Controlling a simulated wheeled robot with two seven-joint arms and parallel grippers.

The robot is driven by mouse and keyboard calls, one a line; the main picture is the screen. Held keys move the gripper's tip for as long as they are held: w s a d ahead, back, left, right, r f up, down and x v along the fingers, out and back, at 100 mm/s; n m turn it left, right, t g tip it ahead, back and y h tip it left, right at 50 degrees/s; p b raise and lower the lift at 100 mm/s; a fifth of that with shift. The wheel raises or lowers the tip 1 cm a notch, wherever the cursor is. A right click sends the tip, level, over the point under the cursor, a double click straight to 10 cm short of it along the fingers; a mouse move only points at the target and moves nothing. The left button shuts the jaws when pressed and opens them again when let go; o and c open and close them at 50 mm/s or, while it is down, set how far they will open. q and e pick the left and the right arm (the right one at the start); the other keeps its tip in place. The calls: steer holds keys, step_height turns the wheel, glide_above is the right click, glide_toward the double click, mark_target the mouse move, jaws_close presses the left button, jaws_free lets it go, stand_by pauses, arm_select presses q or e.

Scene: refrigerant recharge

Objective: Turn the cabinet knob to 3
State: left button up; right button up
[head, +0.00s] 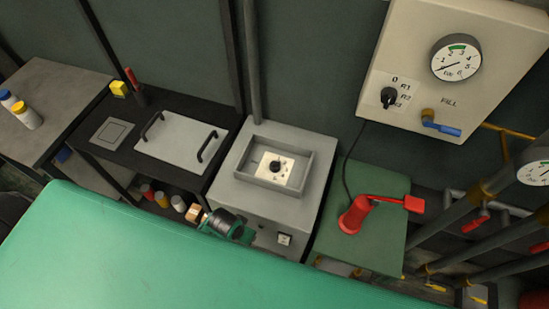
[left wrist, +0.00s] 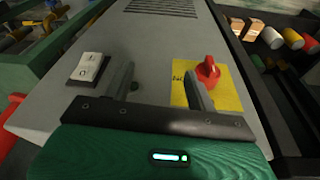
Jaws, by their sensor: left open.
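A grey cabinet (head: 232,201) stands in the middle of the head view. A black knob (head: 275,166) on a white scale plate sits in its shallow top tray. In the left wrist view, a red knob (left wrist: 208,71) on a yellow label (left wrist: 228,92) and a white rocker switch (left wrist: 89,68) are on a grey panel. The switch also shows on the cabinet front in the head view (head: 284,239). My left gripper (left wrist: 160,78) is open and empty, its right finger overlapping the yellow label beside the red knob. In the head view its green body (head: 240,234) is before the cabinet. My right gripper is out of view.
A wall box (head: 430,30) carries a gauge, a black selector (head: 389,97) and a blue valve handle. A red tool (head: 355,214) stands on a green stand to the right. A black bench with a handled plate (head: 180,143) is left; cans (head: 162,199) sit below. Pipes are far right.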

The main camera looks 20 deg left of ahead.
arm_select(q)
steer(key=w+d+r+p, duration=0.1)
steer(key=w+d+r, duration=0.1)
steer(key=r, duration=0.8)
steer(key=w+d+r+p, duration=0.2)
steer(key=r, duration=0.7)
step_height(320, 180, up, 4)
steer(key=f+n+g+y, duration=0.1)
steer(key=n+g, duration=0.1)
steer(key=g, duration=0.1)
glide_above(275, 162)
step_height(275, 162, down, 12)
steer(key=p, duration=0.2)
steer(key=shift+s+p, duration=0.1)
steer(key=shift+p, duration=0.25)
steer(key=shift+f, duration=0.5)
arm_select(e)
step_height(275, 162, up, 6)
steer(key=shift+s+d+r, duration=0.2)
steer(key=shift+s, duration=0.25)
arm_select(q)
steer(key=c, duration=1)
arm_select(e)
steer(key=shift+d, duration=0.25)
